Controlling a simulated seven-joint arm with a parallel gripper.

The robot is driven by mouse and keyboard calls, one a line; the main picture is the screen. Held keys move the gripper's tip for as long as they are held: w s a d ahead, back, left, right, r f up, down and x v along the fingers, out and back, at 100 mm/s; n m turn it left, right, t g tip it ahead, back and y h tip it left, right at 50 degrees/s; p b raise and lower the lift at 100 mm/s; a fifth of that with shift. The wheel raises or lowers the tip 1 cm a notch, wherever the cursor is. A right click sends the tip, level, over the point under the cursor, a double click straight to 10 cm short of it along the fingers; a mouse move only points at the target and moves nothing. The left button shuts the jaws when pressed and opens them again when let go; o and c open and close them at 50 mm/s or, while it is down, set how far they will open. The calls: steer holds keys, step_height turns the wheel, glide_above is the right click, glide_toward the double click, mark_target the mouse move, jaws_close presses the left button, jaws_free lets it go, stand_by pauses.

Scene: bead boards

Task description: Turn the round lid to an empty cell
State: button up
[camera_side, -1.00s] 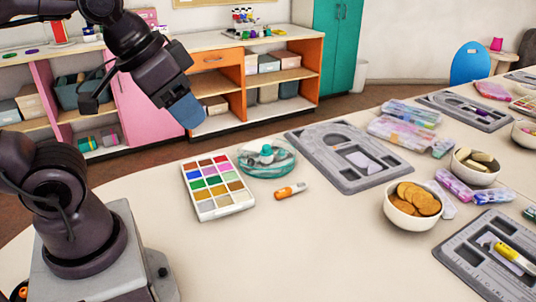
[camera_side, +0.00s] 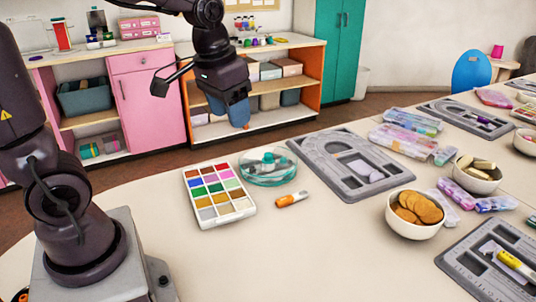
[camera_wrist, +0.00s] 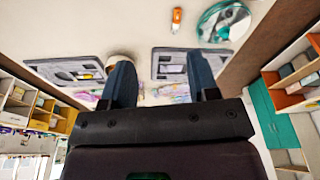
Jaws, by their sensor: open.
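The round turquoise case with a clear lid (camera_side: 278,160) lies on the table behind the orange marker, next to the grid of coloured cells. Which cell its lid stands over is too small to tell. It also shows upside down at the top right of the wrist view (camera_wrist: 224,22). My gripper (camera_side: 238,117) hangs in the air behind and left of the case, well above the table. In the wrist view its two blue fingers (camera_wrist: 160,60) are apart with nothing between them.
The tray of coloured cells (camera_side: 219,195) is left of the case. An orange-capped marker (camera_side: 291,199) lies in front. A grey bead board (camera_side: 348,164) is to the right. A bowl of biscuits (camera_side: 414,213) stands farther right. The front table area is bare.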

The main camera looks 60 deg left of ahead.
steer(key=w+a+f+n+g, duration=0.1)
steer(key=w+a+f, duration=0.2)
steer(key=w+a, duration=0.2)
steer(key=w+a+f+g, duration=0.1)
steer(key=w+a+f, duration=0.2)
steer(key=w+a, duration=0.25)
steer(key=m, duration=0.1)
glide_above(268, 154)
steer(key=shift+f, duration=4.95)
step_height(268, 154, down, 12)
steer(key=shift+f, duration=0.1)
steer(key=shift+c, duration=0.5)
jaws_close()
